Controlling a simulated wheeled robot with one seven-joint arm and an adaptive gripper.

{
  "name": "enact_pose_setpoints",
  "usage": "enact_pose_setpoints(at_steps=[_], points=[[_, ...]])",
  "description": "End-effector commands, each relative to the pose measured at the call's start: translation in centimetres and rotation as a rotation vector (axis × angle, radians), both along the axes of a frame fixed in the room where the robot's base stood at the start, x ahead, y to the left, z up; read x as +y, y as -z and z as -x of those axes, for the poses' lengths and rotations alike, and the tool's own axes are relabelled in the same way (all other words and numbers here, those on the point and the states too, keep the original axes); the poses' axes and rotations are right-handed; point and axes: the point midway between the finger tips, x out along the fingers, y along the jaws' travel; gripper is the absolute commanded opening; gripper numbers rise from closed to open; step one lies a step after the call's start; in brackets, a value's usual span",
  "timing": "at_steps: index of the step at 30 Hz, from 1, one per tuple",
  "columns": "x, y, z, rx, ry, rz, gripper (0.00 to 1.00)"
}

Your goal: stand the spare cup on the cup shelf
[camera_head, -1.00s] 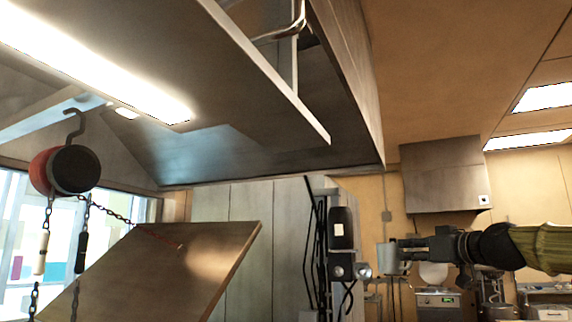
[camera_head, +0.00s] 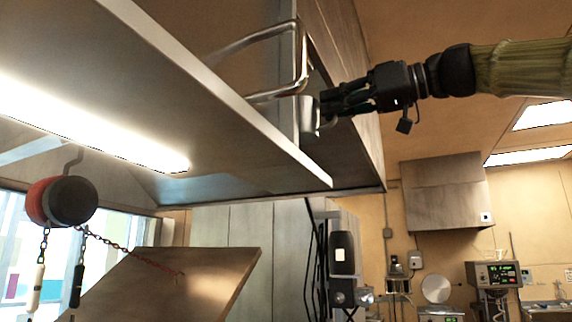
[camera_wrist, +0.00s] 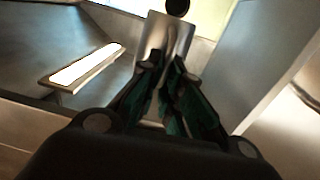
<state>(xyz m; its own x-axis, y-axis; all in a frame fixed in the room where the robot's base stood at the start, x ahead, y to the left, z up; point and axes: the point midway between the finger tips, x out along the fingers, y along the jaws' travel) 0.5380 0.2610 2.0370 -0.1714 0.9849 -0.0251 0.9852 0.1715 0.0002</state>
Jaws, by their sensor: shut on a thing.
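The spare cup (camera_head: 308,122) is a small pale metallic cup held at the fingertips of my gripper (camera_head: 332,104). My gripper reaches in from the right, shut on the cup. In the wrist view the cup (camera_wrist: 168,34) shows as a grey shape beyond the dark green fingers (camera_wrist: 174,72). What looks like the cup shelf (camera_head: 225,95) is a long metal slab seen from below. In the head view the cup appears just above the slab's right-hand edge, next to a bent metal rail. I cannot tell whether it is over the slab or touching it. The shelf's top is hidden.
The bent metal rail (camera_head: 300,60) stands close left of the cup. A tall metal panel (camera_head: 345,75) rises behind my gripper. A bright lamp (camera_head: 90,125) runs under the slab. A red and black hoist (camera_head: 62,201) with chains hangs lower left.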

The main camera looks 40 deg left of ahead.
Motion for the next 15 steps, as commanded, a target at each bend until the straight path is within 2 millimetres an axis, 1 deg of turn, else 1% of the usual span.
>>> enact_pose_setpoints(at_steps=[1,3,7,11,15], points=[[-0.1,-1.0,1.1,-0.001,-0.020,-0.001,0.00],[-0.3,-1.8,2.2,-0.001,-0.041,-0.001,0.00],[-0.5,-2.3,3.3,0.001,-0.062,0.000,0.00],[-0.5,-1.3,3.5,0.002,-0.066,0.001,0.00],[-0.5,0.6,3.4,0.002,-0.066,0.001,0.00]])
